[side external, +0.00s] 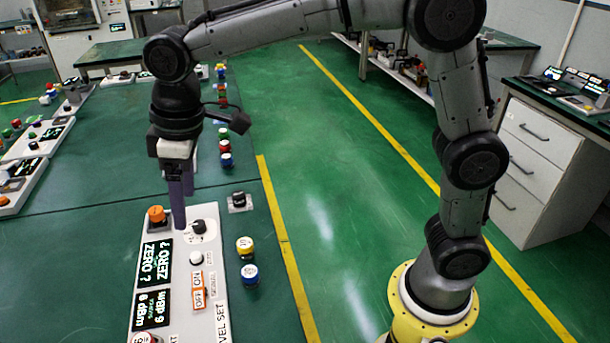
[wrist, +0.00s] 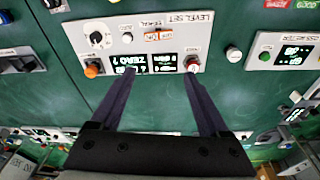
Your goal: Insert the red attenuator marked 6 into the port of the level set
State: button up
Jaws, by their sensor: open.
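The level set (side external: 216,290) is a white panel with a dark knob, two lit displays, a small switch and an orange knob. It also shows in the wrist view (wrist: 185,22). A red attenuator with a white top marked 6 (side external: 143,338) is at the panel's near end, cut by the side view's lower edge. In the wrist view a red piece with a pale top (wrist: 192,63) stands at the matching end of the panel. How deep it sits, and the port under it, cannot be seen. My gripper (side external: 180,224) points down above the panel's far end, open and empty (wrist: 160,72).
An orange knob (side external: 157,214) rises close to my fingers. Other panels (side external: 40,138) stand at the left. The green bench between is clear.

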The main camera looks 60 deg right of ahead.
jog(key=s+d+r+m+t, duration=0.2)
jog(key=s+d+r+m, duration=0.2)
jog(key=s+d, duration=0.85)
jog(key=s+d+f+m+t, duration=0.2)
jog(key=s+d+f, duration=0.3)
jog(key=s, duration=0.5)
jog(key=shift+d+m+h, duration=0.4)
jog(key=shift+d+m, duration=0.2)
jog(key=shift+d, duration=0.4)
